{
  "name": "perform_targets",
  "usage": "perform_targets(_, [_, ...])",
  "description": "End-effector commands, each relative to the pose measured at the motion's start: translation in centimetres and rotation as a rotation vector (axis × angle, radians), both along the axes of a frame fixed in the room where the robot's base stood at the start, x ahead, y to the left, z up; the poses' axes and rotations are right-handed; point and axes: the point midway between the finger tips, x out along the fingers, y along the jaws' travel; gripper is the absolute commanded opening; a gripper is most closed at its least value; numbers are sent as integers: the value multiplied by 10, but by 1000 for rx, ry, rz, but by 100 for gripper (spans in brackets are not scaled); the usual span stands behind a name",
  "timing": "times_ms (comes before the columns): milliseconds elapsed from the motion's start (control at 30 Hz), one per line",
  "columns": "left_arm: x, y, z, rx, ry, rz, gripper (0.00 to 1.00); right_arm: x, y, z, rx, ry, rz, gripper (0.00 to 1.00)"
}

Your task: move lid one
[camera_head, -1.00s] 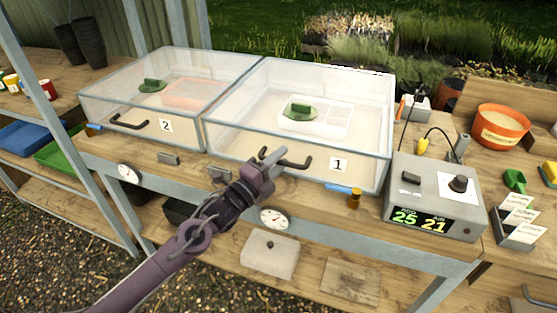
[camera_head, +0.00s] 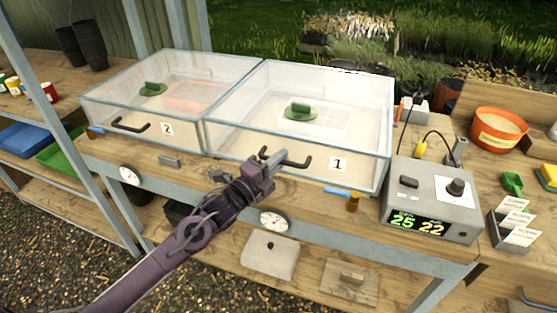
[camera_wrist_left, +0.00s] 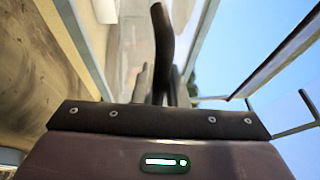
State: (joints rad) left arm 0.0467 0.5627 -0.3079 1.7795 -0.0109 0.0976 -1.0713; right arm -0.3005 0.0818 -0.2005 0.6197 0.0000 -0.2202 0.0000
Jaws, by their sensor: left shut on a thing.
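Lid one is the clear lid (camera_head: 318,82) with a pale frame on the right-hand box, whose front carries a label "1" (camera_head: 338,163). A black bar handle (camera_head: 297,162) sits at its front. My left gripper (camera_head: 270,159) is shut on the left part of this handle. In the left wrist view the dark handle (camera_wrist_left: 161,45) rises from between the fingers, which are mostly hidden behind the gripper body. The lid looks level over the box; I cannot tell whether it is slightly raised. My right gripper is out of view.
A second clear box (camera_head: 165,100), labelled "2", stands close at the left. A grey control unit (camera_head: 432,205) with a lit display stands close at the right.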

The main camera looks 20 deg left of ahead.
Motion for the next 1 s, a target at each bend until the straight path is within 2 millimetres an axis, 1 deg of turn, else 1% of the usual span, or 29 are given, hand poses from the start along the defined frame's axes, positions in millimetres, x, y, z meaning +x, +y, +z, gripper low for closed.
perform_targets(33, [2, 1, 21, 0, 4, 2, 0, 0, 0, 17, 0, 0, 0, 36])
perform_targets(267, [13, 1, 76, 3, 93, 2, 0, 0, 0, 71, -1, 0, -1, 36])
perform_targets(400, [24, 1, 112, 7, 164, 3, 0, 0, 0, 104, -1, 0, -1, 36])
perform_targets(500, [33, 1, 137, 8, 215, 4, 0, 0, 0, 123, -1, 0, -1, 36])
perform_targets(567, [40, 0, 151, 9, 242, 4, 0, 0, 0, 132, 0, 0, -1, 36])
perform_targets(667, [52, 0, 175, 6, 237, 4, 0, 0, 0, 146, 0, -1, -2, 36])
perform_targets(700, [58, 0, 186, 7, 236, 4, 0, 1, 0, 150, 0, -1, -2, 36])
perform_targets(800, [74, -1, 212, 6, 235, 5, 0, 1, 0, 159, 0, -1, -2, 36])
perform_targets(1000, [108, -2, 260, 7, 235, 4, 0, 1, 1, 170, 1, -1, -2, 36])
